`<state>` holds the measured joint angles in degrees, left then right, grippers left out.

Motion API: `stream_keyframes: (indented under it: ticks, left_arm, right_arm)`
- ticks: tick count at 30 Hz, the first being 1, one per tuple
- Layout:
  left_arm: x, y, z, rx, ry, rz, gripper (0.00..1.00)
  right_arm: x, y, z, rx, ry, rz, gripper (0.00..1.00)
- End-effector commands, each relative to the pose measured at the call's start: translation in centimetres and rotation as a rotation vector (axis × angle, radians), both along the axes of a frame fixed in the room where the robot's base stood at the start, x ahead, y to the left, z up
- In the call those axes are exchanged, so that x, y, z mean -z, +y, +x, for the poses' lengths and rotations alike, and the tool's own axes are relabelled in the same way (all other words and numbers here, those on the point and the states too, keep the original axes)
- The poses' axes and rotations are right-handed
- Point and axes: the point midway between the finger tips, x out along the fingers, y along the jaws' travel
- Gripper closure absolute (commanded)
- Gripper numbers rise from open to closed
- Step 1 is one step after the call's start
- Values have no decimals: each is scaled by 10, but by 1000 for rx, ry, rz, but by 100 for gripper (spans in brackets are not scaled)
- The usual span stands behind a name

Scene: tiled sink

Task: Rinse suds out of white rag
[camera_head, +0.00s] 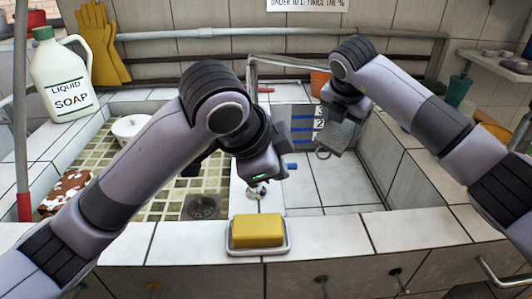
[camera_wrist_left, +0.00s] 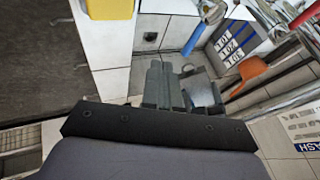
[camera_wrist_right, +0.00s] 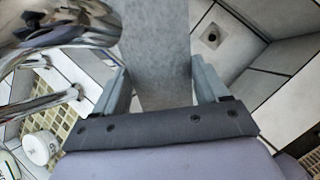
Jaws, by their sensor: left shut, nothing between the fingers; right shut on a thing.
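A grey-white flat piece that looks like the rag (camera_wrist_right: 155,50) is pinched between the fingers of my right gripper (camera_wrist_right: 155,95). In the head view the rag (camera_head: 340,132) hangs as a grey patch over the right basin. Suds on it cannot be made out. My left gripper (camera_head: 277,172) is shut and empty, over the divider between the basins. Its closed fingers also show in the left wrist view (camera_wrist_left: 162,88). A chrome faucet (camera_wrist_right: 60,30) is close beside my right gripper. Whether water runs is not visible.
The right basin (camera_head: 325,190) is white-tiled. The left basin holds a white pot (camera_head: 130,127), a brown-and-white cloth (camera_head: 68,190) and a drain (camera_head: 203,208). A yellow bar (camera_head: 257,230) lies in a dish on the front ledge. A liquid soap jug (camera_head: 62,80) stands back left.

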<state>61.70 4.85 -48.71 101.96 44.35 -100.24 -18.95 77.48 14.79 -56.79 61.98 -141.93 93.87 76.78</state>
Motion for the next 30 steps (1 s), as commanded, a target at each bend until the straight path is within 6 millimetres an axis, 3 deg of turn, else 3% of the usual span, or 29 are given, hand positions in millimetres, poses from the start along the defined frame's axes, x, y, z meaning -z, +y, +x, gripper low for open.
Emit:
stream_keyframes:
  ticks: [3, 10, 23, 30]
  left_arm:
    - [-21, 8, -10, 0, -3, -1, 100]
    - [-41, 17, -21, -1, -1, 0, 100]
    - [-42, 18, -23, 0, 1, 1, 100]
    - [-35, 18, -23, 0, 1, 1, 100]
  right_arm:
    - [0, 0, 0, 0, 0, 0, 57]
    - [0, 0, 0, 0, 0, 0, 57]
    - [0, 1, -1, -1, 0, 0, 57]
    - [2, 10, -16, -2, -1, 1, 57]
